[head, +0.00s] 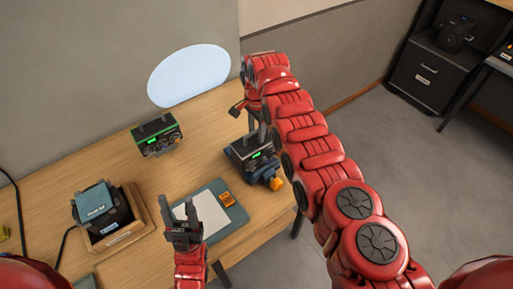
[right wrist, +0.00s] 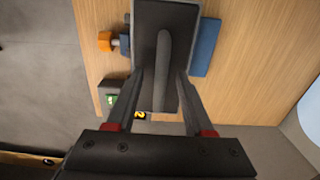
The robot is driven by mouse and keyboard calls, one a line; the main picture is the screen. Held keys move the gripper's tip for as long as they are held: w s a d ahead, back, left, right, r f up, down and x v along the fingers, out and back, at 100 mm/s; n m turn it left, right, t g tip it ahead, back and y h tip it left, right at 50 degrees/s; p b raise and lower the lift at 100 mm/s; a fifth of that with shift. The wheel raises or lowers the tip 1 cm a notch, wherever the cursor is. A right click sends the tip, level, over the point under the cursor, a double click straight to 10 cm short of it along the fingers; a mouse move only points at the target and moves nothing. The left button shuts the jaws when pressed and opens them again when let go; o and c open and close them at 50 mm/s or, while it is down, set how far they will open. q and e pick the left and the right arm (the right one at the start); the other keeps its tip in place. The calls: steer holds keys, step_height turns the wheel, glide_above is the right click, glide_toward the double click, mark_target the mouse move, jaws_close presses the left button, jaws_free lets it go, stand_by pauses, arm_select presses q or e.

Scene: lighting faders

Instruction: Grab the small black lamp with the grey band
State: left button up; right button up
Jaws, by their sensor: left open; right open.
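A small black lamp (head: 250,153) with a top handle, a green-lit display and what looks like a grey edge band stands near the table's right edge. In the right wrist view the black lamp (right wrist: 150,60) with its grey rim lies between the fingers of my right gripper (right wrist: 161,72). That gripper is open, with its fingers on either side of the handle; I cannot tell whether they touch. In the head view the right gripper (head: 258,130) is partly hidden at the lamp's top. My left gripper (head: 182,232) is open and empty over the clipboard.
A similar black lamp with a green band (head: 157,136) stands further back. A clipboard (head: 240,216) with paper and an orange item (head: 228,199) lies in front. A wooden tray (head: 137,232) holds a dark box with a teal top (head: 95,199). A blue part and orange knob (head: 276,183) adjoin the lamp.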

steer(key=shift+f, duration=0.25)
jaws_close()
stand_by(1.3)
